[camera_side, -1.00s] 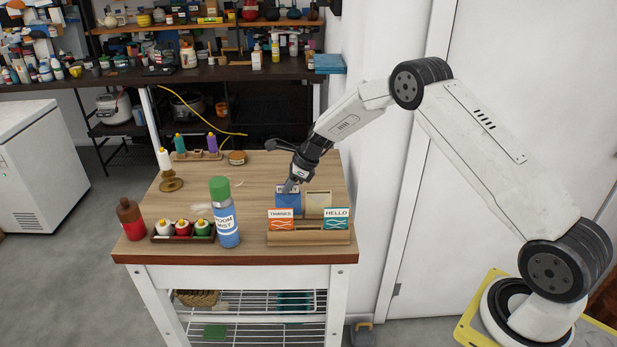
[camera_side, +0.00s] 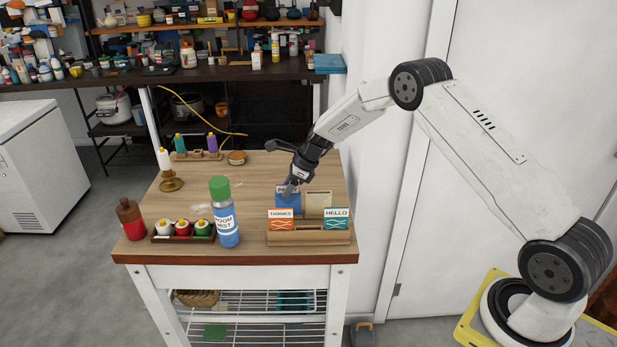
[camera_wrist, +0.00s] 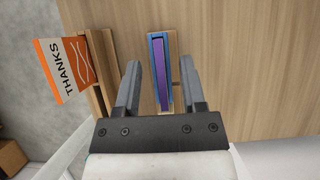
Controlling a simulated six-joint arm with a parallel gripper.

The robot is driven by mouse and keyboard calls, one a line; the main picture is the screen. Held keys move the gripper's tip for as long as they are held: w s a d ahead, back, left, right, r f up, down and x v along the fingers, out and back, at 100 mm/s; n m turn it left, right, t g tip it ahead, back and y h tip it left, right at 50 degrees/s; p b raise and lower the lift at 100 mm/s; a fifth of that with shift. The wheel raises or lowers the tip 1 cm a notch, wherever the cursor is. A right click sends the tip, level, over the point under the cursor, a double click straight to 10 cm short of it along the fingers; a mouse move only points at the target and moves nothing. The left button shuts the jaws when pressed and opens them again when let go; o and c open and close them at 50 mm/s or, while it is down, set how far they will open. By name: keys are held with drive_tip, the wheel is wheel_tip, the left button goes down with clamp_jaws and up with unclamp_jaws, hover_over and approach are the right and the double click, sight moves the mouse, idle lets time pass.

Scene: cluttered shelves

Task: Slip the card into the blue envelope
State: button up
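The blue envelope (camera_side: 289,205) stands upright in a wooden holder on the table. A card (camera_side: 287,189) with a white lettered top sticks up a little from it. In the wrist view the card shows as a purple strip (camera_wrist: 160,73) inside the blue rim of the envelope (camera_wrist: 150,55). My gripper (camera_side: 291,186) is just above the envelope. In the wrist view its fingers (camera_wrist: 160,82) are apart, one on each side of the card and envelope, with gaps visible. The lower part of the card is hidden in the envelope.
A cream envelope (camera_side: 319,201) stands to the right. An orange THANKS card (camera_side: 281,221) and a teal HELLO card (camera_side: 336,219) stand in a wooden rack (camera_side: 309,238) in front.

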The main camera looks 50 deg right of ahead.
drive_tip(key=shift+r, duration=0.1)
drive_tip(key=shift+v, duration=3.85)
drive_tip(key=s+a+r+n+h, duration=0.1)
drive_tip(key=s+a+n, duration=0.2)
drive_tip(key=s+n, duration=0.6)
drive_tip(key=s+a+r+n+g+h, duration=0.1)
drive_tip(key=s+a+n, duration=0.2)
drive_tip(key=s+n, duration=0.6)
drive_tip(key=s+a+r+n+h, duration=0.1)
drive_tip(key=s+a+n, duration=0.3)
drive_tip(key=s+n, duration=0.5)
drive_tip(key=s+h, duration=0.1)
drive_tip(key=s, duration=0.1)
drive_tip(key=shift+s+g, duration=0.25)
drive_tip(key=shift+g, duration=0.05)
